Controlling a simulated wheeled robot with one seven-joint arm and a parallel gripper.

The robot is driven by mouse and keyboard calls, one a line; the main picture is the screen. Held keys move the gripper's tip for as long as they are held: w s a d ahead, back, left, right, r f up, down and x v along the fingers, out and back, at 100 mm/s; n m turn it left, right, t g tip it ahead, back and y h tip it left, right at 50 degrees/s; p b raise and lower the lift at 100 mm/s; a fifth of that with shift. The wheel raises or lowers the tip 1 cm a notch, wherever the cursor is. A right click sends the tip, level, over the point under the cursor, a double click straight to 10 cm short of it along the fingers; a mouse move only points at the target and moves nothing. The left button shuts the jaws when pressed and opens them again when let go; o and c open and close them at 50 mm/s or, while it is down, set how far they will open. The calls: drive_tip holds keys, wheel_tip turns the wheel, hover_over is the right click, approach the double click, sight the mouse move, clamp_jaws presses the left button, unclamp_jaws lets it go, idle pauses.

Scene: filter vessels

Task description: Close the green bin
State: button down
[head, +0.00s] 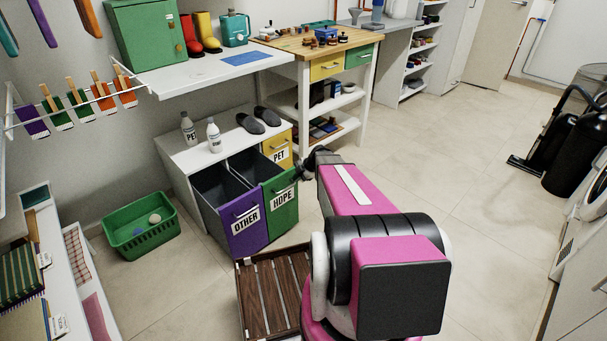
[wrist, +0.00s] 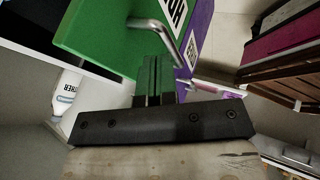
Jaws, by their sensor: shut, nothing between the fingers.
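The green bin (head: 281,205), labelled HOPE, is pulled out of the white cabinet (head: 170,150), its open top showing. In the wrist view its green front (wrist: 105,35) and metal handle (wrist: 160,32) are close up. The purple bin (head: 243,225), labelled OTHER, is also pulled out, on its left. My gripper (head: 300,172) is at the right end of the green bin's front, partly hidden by my arm. In the wrist view my gripper (wrist: 153,62) is shut and empty, its fingers by the handle. I cannot tell whether they touch the bin.
The yellow bin (head: 277,148), labelled PET, sits in the cabinet behind the green one. Bottles (head: 214,136) and dark slippers (head: 267,117) stand on the cabinet top. A slatted wooden piece (head: 265,290) lies before the bins. A green basket (head: 140,232) is at left.

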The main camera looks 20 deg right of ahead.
sight(287, 179)
drive_tip(key=shift+w+a+r, duration=0.1)
drive_tip(key=shift+w+a, duration=0.25)
drive_tip(key=shift+w, duration=0.4)
drive_tip(key=shift+w+a, duration=0.35)
drive_tip(key=shift+w, duration=0.35)
drive_tip(key=w+a, duration=0.5)
drive_tip(key=w, duration=0.6)
drive_tip(key=w+a, duration=0.6)
drive_tip(key=w, duration=0.5)
drive_tip(key=shift+a, duration=0.15)
drive_tip(key=shift+w, duration=0.1)
drive_tip(key=shift+r, duration=0.1)
